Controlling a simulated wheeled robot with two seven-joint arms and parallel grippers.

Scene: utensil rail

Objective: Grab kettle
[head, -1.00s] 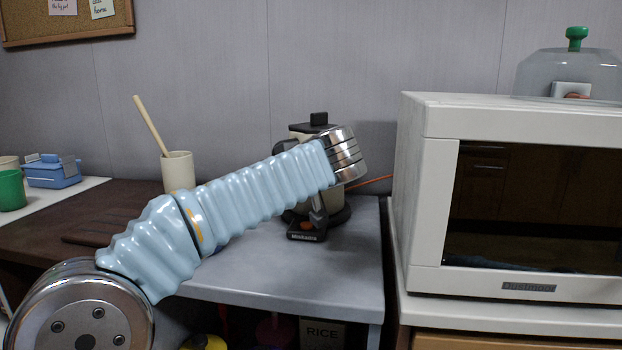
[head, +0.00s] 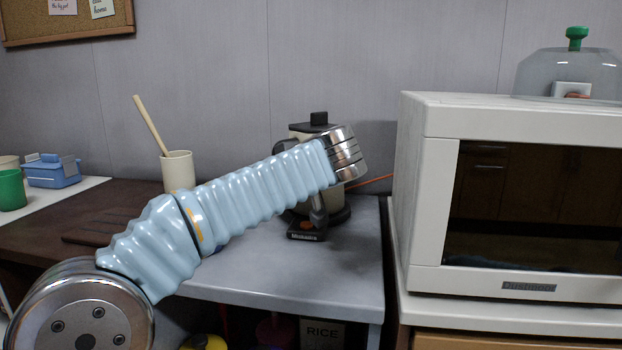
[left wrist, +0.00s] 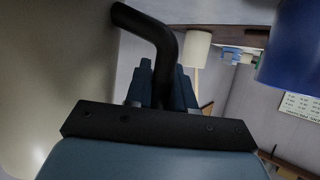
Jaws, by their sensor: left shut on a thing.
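The kettle (head: 303,129), cream and dark with a black lid knob, stands upright on the grey counter, partly hidden behind my left arm. Its pale body (left wrist: 55,75) fills the left side of the left wrist view, and its bent black handle (left wrist: 160,38) comes down from the top. My left gripper (left wrist: 160,84) is shut on this handle, with the blue-grey fingers on both sides of it. In the head view the wrist and arm hide most of the grip. My right gripper is in neither view.
A white microwave (head: 425,190) stands close to the right of the kettle, with a clear dome (head: 545,72) on top. A cream cup (head: 178,172) holding a wooden stick stands to the left. The grey counter (head: 350,265) is clear in front of the kettle.

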